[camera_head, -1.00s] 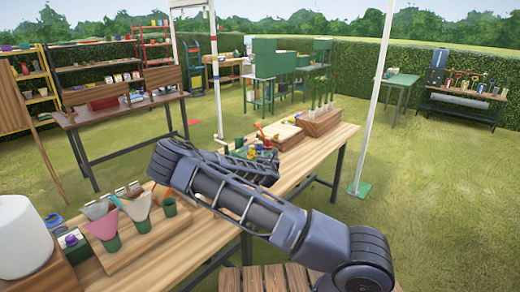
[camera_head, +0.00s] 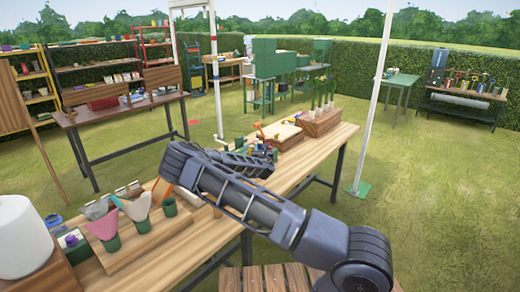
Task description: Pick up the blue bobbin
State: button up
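Small coloured items (camera_head: 262,148) stand in a cluster on the long wooden table, just behind the end of my arm. Some look blue, but they are too small for me to tell which is the blue bobbin. My arm reaches up from the bottom right, bends at the left and folds back to the right over the table. My gripper (camera_head: 264,167) is at the far end of this last section, close to the cluster in the picture. Its fingers cannot be made out, nor whether it holds anything.
The long wooden table (camera_head: 318,160) carries a wooden planter (camera_head: 322,122) with tall stems. At the near left are pink and pale cones (camera_head: 102,226) on a wooden board, a white cylinder (camera_head: 27,238) and a green box (camera_head: 73,244).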

aim_at(260, 146)
jog(key=shift+w, duration=1.65)
jog(key=c, duration=0.7)
